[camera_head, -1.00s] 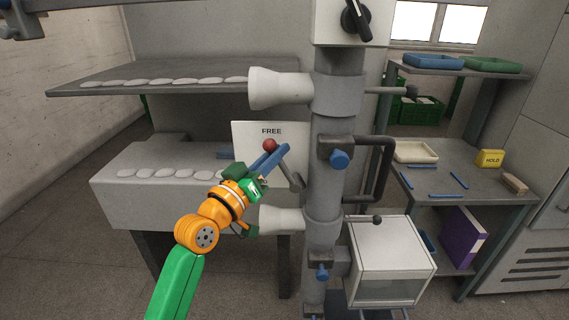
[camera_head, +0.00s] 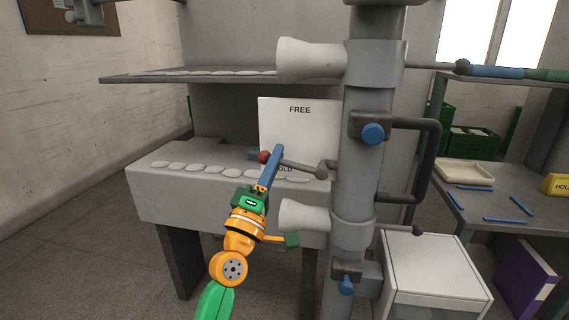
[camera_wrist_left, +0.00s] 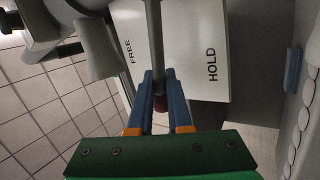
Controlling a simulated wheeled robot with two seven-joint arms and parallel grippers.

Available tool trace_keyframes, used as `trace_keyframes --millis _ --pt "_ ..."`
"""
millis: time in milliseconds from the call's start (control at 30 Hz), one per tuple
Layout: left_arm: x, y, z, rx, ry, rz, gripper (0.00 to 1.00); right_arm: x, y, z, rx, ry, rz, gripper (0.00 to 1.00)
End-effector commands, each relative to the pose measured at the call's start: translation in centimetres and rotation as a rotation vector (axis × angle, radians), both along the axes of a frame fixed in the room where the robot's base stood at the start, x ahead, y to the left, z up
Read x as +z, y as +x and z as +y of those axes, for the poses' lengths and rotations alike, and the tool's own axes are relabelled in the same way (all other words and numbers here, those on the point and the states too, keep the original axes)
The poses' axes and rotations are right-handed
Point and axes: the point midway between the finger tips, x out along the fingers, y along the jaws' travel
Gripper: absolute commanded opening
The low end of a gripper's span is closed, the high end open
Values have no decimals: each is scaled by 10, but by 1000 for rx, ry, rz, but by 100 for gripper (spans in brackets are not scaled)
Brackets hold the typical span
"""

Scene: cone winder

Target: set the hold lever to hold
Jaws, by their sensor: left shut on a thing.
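The hold lever (camera_head: 297,165) is a grey rod with a red knob (camera_head: 264,157), pivoting beside the grey column. It points left and lies nearly level, between the FREE mark at the top of the white plate (camera_head: 283,128) and the partly covered HOLD mark lower down. My left gripper (camera_head: 272,162) is shut on the lever near its knob. In the left wrist view the rod (camera_wrist_left: 154,40) runs between the blue fingers, with the red knob (camera_wrist_left: 160,103) behind the tips. The HOLD lettering (camera_wrist_left: 212,65) is clear there. My right gripper is out of view.
A pale cone (camera_head: 305,215) sticks out just below the lever and another (camera_head: 308,60) above it. The column (camera_head: 362,180) stands close on the right. A grey bench with several pale pads (camera_head: 190,167) lies behind my gripper.

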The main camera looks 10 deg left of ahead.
Motion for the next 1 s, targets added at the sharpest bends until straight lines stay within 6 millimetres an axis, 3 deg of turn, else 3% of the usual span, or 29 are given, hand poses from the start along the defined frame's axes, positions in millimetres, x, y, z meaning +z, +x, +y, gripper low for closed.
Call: trace_keyframes --millis 400,967,1000 --pt "-18 0 0 -4 -173 5 0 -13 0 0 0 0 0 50" --pt "-21 1 0 -5 -196 6 0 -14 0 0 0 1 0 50" --pt "-21 1 0 -4 -196 6 25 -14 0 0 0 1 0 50"
